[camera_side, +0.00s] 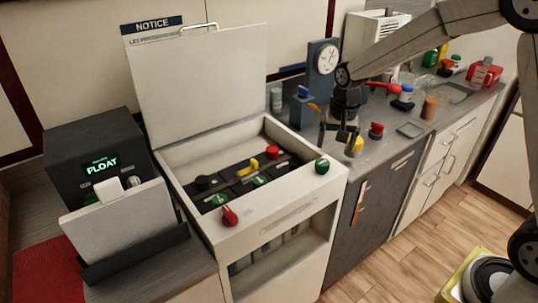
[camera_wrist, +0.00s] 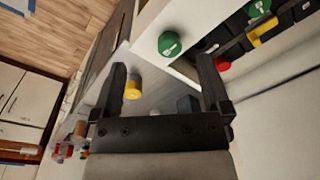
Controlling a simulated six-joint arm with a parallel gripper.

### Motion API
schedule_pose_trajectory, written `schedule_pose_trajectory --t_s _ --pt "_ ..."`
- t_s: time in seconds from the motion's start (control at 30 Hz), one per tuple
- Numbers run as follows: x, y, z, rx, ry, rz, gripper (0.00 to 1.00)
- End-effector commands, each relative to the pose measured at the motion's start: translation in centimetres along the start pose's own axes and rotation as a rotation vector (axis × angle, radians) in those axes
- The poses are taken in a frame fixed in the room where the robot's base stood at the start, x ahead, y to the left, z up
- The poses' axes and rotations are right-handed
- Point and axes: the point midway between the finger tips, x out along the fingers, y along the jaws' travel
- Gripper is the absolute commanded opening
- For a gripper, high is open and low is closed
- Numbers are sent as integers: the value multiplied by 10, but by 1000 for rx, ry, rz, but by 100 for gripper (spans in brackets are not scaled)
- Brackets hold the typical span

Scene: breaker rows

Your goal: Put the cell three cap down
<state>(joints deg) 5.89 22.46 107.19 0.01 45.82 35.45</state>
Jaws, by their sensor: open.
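My gripper (camera_side: 338,138) is open and empty above the counter, to the right of an open white cabinet (camera_side: 275,206); its two fingers are spread in the wrist view (camera_wrist: 163,75). A green cap (camera_side: 322,166) sits on the cabinet's right rim, also seen in the wrist view (camera_wrist: 170,44). A red cap (camera_side: 229,216) is on its front rim. Inside are dark cells with a red cap (camera_side: 272,152), a yellow piece (camera_side: 247,167) and green caps (camera_side: 260,180). I cannot read which one is cell three's.
A yellow-topped item (camera_side: 357,146) stands on the counter beside my gripper, with a red-topped one (camera_side: 376,130) to its right. A gauge stand (camera_side: 322,75) is behind. The cabinet's lid (camera_side: 200,85) stands raised. A FLOAT display box (camera_side: 95,150) is at left.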

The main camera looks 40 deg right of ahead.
Motion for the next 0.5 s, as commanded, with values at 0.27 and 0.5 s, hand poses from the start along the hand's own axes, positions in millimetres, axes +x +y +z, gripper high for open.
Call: schedule_pose_trajectory --t_s 0.27,0.5 --pt "6 26 67 -317 57 -36 98" --pt "15 54 121 -570 110 -56 98"
